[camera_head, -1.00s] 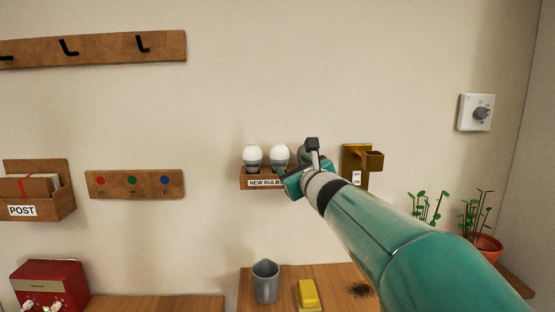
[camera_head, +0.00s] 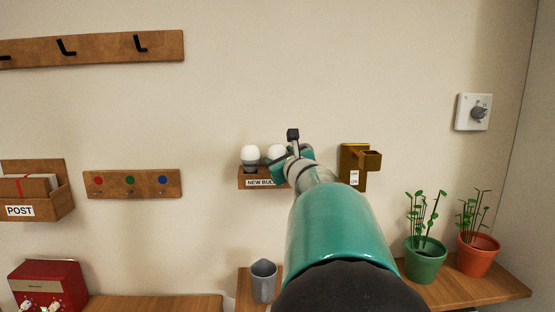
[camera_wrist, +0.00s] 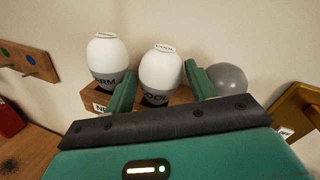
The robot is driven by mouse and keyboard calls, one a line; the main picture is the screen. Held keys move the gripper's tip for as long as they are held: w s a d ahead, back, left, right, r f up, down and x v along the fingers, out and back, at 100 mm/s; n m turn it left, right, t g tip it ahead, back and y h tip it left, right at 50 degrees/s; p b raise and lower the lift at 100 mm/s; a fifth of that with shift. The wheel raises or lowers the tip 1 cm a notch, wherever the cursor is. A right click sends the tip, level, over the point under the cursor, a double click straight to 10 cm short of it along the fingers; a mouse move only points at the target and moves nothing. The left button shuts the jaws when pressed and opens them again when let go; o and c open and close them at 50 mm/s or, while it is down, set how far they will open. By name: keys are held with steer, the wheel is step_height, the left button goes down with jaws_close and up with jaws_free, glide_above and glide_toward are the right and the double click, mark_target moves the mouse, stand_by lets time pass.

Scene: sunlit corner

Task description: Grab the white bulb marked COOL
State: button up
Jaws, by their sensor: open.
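The white bulb marked COOL (camera_wrist: 161,70) stands upright in the wooden NEW BULBS rack (camera_head: 246,183), in the middle of three bulbs. In the head view its top (camera_head: 277,152) shows, partly covered by my gripper. My gripper (camera_wrist: 158,85) is open, its green fingers to the left and right of the COOL bulb's lower part; I cannot tell whether they touch it. In the head view my gripper (camera_head: 291,150) is at the rack. A white bulb marked WARM (camera_wrist: 106,56), its label partly hidden, stands to the left. A grey bulb (camera_wrist: 225,80) stands to the right.
A brass-coloured holder (camera_head: 354,165) with an OFF/ON label is on the wall right of the rack. Below are a grey cup (camera_head: 263,281) and two potted plants (camera_head: 426,262) (camera_head: 478,255). A POST box (camera_head: 40,195) and a key board (camera_head: 132,184) hang at left.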

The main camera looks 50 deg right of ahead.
steer(key=c, duration=0.6)
steer(key=shift+c, duration=0.2)
